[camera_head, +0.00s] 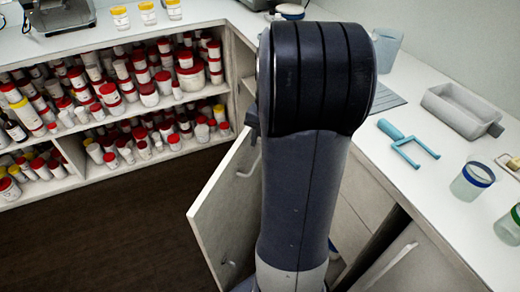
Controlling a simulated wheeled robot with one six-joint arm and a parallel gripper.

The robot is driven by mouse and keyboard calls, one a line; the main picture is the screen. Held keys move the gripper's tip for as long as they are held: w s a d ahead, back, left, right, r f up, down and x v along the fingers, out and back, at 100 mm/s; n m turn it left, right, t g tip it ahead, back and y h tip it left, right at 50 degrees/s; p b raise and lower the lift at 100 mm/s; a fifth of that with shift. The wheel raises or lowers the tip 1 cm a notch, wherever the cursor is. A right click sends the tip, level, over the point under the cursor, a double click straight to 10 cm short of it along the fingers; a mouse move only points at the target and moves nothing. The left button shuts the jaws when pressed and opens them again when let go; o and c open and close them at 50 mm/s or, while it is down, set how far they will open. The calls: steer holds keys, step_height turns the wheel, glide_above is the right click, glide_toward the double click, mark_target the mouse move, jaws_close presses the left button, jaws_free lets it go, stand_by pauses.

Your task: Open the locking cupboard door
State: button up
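A pale cupboard door panel (218,212) stands out at an angle from under the counter, left of my arm. A curved handle-like fitting (249,166) shows on its face near the far upper edge. My arm hides the panel's right part and most of the cupboard opening. I cannot tell which cupboard has the lock. My gripper is not visible; my dark upright arm fills the middle of the view. A small dark part shows at the arm's left edge, above the door; I cannot tell whether it belongs to the gripper.
The right counter (396,181) holds a grey tray (462,108), a blue forked tool (408,146) and jars (472,181). Another cupboard front with a handle is below it. Shelves of red-lidded tubs (107,94) stand at left. The dark floor (110,237) is clear there.

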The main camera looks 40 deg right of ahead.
mark_target(257, 159)
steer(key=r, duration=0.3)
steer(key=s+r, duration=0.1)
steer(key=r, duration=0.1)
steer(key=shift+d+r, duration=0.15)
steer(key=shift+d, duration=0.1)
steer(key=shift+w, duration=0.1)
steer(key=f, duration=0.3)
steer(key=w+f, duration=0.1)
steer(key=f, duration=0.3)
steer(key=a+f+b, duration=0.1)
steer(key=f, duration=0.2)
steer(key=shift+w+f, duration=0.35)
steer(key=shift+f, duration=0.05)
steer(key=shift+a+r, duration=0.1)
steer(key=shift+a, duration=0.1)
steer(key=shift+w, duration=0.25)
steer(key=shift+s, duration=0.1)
